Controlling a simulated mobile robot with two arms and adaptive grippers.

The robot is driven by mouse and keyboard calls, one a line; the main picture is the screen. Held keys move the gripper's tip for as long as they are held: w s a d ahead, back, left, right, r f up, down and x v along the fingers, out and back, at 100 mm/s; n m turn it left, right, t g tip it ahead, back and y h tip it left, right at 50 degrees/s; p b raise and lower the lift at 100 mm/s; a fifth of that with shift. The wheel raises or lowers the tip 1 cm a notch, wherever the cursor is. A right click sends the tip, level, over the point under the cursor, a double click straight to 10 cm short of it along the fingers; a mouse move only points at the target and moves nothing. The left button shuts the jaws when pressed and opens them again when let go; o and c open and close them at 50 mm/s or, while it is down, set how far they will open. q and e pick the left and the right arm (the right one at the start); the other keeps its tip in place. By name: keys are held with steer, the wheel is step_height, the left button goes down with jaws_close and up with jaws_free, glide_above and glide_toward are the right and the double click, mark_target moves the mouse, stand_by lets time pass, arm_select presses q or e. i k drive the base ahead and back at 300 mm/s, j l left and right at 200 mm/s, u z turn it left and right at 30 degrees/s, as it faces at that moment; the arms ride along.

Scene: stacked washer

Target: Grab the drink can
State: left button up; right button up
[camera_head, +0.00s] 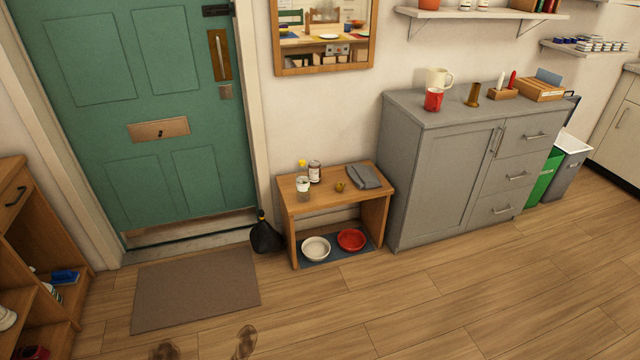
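I cannot make out a drink can for certain in the head view. A red cylindrical cup or can (433,100) stands on the grey cabinet, in front of a cream mug (438,78); it is too small to tell which it is. A white-labelled jar (303,187) and a dark bottle with a pale label (315,172) stand on the small wooden bench. Neither of my grippers is in view.
The grey cabinet (440,170) stands right of the wooden bench (325,190). Under the bench are a white bowl (316,249) and a red bowl (351,239). The wooden floor at the right front is clear.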

mark_target(314, 166)
steer(key=i+l+u, duration=0.1)
steer(key=i, duration=0.35)
steer(key=i+j+z, duration=0.3)
steer(key=i, duration=0.4)
steer(key=i+j+z, duration=0.3)
steer(key=i+j, duration=0.25)
steer(key=i, duration=0.05)
